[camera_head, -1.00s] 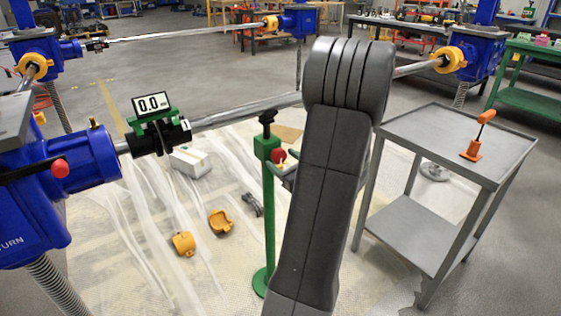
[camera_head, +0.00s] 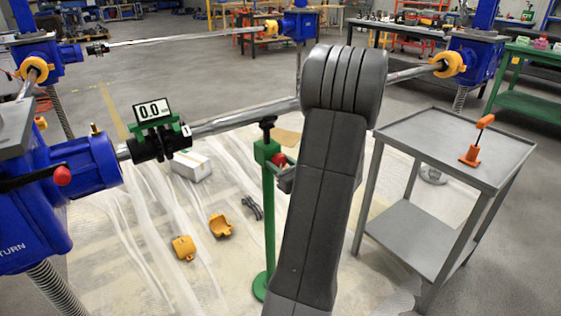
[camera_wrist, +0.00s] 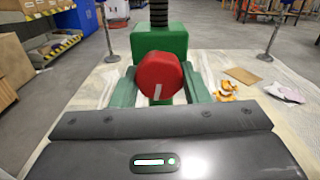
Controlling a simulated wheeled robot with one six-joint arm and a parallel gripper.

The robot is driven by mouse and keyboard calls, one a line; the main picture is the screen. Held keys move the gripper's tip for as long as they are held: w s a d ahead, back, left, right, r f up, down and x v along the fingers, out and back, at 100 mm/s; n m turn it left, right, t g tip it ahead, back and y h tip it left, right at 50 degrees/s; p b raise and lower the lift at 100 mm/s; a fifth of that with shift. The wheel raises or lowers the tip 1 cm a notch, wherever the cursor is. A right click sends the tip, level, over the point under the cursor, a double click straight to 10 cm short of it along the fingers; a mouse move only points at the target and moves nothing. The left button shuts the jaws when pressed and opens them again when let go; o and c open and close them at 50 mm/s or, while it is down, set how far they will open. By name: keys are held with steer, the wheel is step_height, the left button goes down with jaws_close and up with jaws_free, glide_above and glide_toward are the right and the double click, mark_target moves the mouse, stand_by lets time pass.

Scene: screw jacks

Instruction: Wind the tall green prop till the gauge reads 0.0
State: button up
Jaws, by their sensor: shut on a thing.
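The tall green prop (camera_head: 268,215) stands upright on a round foot, its dark head just under the long metal bar (camera_head: 240,117). Its red knob (camera_head: 278,160) sits on the side of the green block. In the wrist view the red knob (camera_wrist: 157,72), with a white mark low on its face, is in front of the green block (camera_wrist: 160,42) and black screw (camera_wrist: 159,12). My gripper (camera_head: 284,172) is shut on the knob, with a finger at each side in the wrist view (camera_wrist: 158,88). The gauge (camera_head: 153,110) on the bar reads 0.0.
A grey cart (camera_head: 450,150) with an orange-handled tool (camera_head: 476,145) stands at right. Blue jack units (camera_head: 90,165) carry the bar's ends. Yellow pieces (camera_head: 184,247) and a white box (camera_head: 192,166) lie on the sheeted floor. My arm hides part of the bar.

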steer(key=shift+m, duration=0.3)
steer(key=o, duration=1)
steer(key=shift+d, duration=0.1)
steer(key=p+v, duration=0.2)
steer(key=v, duration=1.1)
steer(key=shift+s+d, duration=0.2)
steer(key=shift+s, duration=0.15)
stand_by(0.6)
